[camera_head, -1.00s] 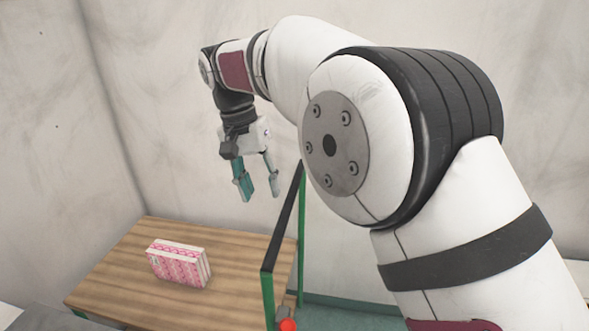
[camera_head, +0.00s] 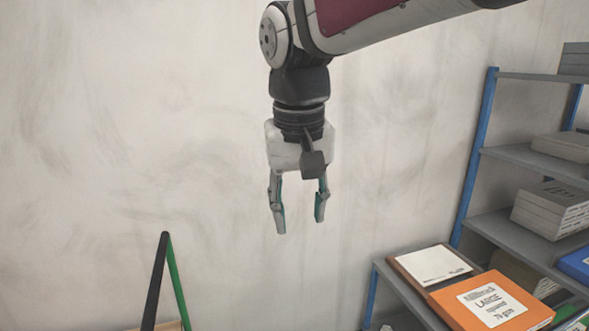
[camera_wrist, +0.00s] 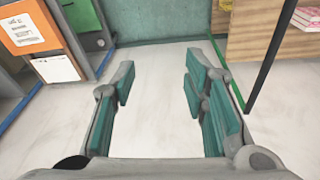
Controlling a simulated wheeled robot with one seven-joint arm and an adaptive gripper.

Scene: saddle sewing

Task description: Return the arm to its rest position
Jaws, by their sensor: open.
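My gripper (camera_head: 299,207) hangs from my arm in the upper middle of the head view, with its fingers pointing down. Its two teal-padded fingers are apart with nothing between them. In the wrist view my gripper (camera_wrist: 160,90) is also open and empty above a pale floor. It touches nothing in either view.
A shelf rack (camera_head: 480,150) with blue posts stands at the right, holding boxes, including an orange labelled box (camera_head: 490,303). A black and green frame (camera_head: 157,280) rises at lower left. In the wrist view, a wooden table (camera_wrist: 255,40) with a pink-and-white pack (camera_wrist: 309,17) is at upper right.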

